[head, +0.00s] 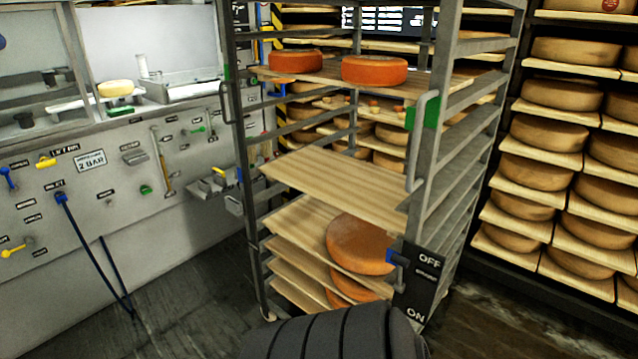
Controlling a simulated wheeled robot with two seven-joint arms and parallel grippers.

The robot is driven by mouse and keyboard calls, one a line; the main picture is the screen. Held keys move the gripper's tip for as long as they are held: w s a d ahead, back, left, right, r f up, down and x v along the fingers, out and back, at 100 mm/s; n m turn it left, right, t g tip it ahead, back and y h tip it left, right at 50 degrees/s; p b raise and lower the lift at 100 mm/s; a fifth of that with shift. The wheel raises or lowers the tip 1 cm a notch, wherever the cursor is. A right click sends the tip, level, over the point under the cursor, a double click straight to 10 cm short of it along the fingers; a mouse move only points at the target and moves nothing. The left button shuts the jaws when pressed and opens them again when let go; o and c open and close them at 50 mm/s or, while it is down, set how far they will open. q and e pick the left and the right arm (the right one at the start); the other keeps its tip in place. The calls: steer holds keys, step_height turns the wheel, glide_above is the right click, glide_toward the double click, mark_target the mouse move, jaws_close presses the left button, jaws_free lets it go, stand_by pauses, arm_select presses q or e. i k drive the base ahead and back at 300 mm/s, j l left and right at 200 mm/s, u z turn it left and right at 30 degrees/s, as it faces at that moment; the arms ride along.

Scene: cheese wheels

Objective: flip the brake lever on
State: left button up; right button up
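The brake lever (397,257) is a small blue handle at the left edge of a black plate (420,279) on the front right post of the metal rack. The plate reads OFF at its top and ON at its bottom, with smaller lettering between that is too small to read. The blue handle is level with the OFF end, well above ON. Neither of my grippers shows in the head view.
The rack (444,165) holds wooden boards with orange cheese wheels (375,70). Shelves of cheese wheels (541,175) stand at the right.

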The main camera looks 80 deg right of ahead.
mark_target(400, 286)
steer(key=k+z, duration=0.1)
steer(key=z, duration=3.1)
